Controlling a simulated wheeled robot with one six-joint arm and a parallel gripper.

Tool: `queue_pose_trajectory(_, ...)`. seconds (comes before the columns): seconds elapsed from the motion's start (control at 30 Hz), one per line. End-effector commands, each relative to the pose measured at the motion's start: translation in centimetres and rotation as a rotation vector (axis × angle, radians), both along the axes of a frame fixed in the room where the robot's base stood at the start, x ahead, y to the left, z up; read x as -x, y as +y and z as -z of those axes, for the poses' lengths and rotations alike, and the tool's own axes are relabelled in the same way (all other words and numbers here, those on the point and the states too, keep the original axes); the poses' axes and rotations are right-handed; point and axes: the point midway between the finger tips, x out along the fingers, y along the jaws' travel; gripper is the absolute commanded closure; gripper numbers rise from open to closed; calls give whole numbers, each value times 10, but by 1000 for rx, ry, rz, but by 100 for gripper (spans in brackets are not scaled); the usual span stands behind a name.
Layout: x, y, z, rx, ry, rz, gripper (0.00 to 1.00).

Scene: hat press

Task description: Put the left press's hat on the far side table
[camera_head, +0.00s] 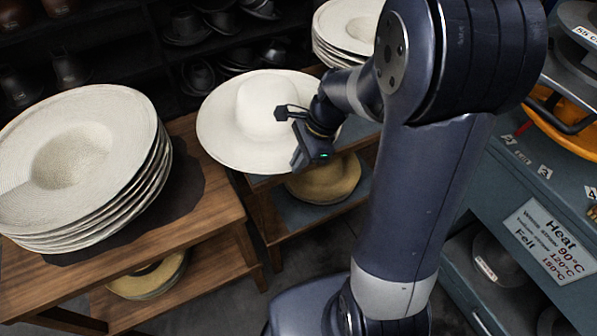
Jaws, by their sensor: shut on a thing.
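A white wide-brimmed hat (235,125) is held by its right side, over the left end of a wooden side table with a blue-grey top (357,128). My gripper (297,158) is at the brim's right front and is shut on it. The fingertips are mostly hidden by the gripper body. The crown points up. I cannot tell whether the brim touches the table top. My arm hides much of the table's right side.
A nearer wooden table (215,215) bears a tall stack of white hats (85,165). Another white stack (345,35) stands behind the held hat. Tan hats (325,180) lie on a lower shelf. A press bench with a Heat/Felt sign (545,240) is at the right. Dark shelves stand behind.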

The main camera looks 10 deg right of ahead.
Motion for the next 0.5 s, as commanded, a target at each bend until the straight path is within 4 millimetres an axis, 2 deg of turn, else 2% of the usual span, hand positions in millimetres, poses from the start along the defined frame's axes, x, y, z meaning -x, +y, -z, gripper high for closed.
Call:
queue_pose_trajectory(0.17, 0, 0, 15, -1, 2, 0, 100)
queue_pose_trajectory(0.33, 1, 0, 41, -1, 4, 1, 100)
queue_pose_trajectory(0.5, 0, 0, 44, 0, -2, 0, 100)
